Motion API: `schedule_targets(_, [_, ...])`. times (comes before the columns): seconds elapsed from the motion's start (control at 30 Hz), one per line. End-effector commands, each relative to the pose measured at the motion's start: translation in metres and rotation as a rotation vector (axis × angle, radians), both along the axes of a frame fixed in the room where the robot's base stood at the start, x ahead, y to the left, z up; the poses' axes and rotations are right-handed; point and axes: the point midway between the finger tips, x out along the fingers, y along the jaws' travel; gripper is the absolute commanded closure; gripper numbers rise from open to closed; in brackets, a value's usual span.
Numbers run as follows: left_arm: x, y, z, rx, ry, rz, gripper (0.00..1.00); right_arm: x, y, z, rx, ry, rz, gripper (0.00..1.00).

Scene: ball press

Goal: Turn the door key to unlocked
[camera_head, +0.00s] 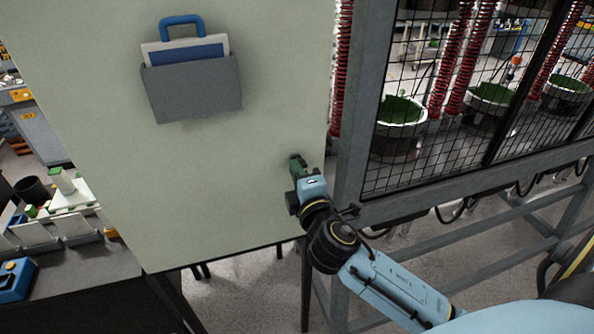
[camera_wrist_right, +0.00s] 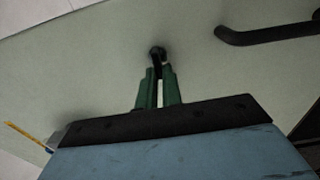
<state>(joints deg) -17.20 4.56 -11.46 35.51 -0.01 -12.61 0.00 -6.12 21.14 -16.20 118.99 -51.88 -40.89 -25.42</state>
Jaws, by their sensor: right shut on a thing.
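The door key (camera_wrist_right: 157,55) is a small dark piece on the pale green door panel (camera_head: 230,190), seen in the right wrist view. My right gripper (camera_wrist_right: 157,78) has its green fingers shut on the key, close to the panel. In the head view my right gripper (camera_head: 297,163) is at the lower right part of the panel, and there it hides the key. The exact angle of the key is hard to tell. My left gripper is not in view.
A black handle (camera_wrist_right: 265,36) sticks out from the panel near the key in the right wrist view. A grey pocket (camera_head: 192,90) with a blue-handled board hangs on the panel. A mesh cage (camera_head: 440,150) stands to the right, and a cluttered bench (camera_head: 80,265) to the left.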

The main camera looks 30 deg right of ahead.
Motion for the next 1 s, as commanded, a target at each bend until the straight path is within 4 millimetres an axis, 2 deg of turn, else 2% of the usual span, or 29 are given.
schedule_targets(0.27, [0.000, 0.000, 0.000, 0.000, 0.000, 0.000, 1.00, 0.000, 0.000, -0.001, -0.003, 0.002, 0.000, 1.00])
schedule_targets(0.3, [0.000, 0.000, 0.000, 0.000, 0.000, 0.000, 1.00, 0.000, 0.000, -0.001, -0.002, 0.001, 0.000, 0.89])
schedule_targets(0.43, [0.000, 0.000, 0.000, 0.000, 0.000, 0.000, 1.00, 0.000, 0.000, -0.001, -0.002, 0.001, 0.000, 0.72])
schedule_targets(0.47, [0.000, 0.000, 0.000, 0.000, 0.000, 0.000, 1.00, 0.000, 0.000, 0.000, -0.001, 0.001, 0.000, 0.71])
schedule_targets(0.77, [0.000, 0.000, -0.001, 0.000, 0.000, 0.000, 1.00, -0.002, 0.001, -0.001, 0.000, 0.001, 0.000, 0.71])
schedule_targets(0.87, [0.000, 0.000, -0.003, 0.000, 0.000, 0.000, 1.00, -0.010, 0.003, -0.002, 0.000, 0.001, 0.001, 0.71])
schedule_targets(1.0, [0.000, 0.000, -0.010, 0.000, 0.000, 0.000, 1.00, -0.035, 0.009, -0.004, 0.004, 0.003, 0.001, 0.71])
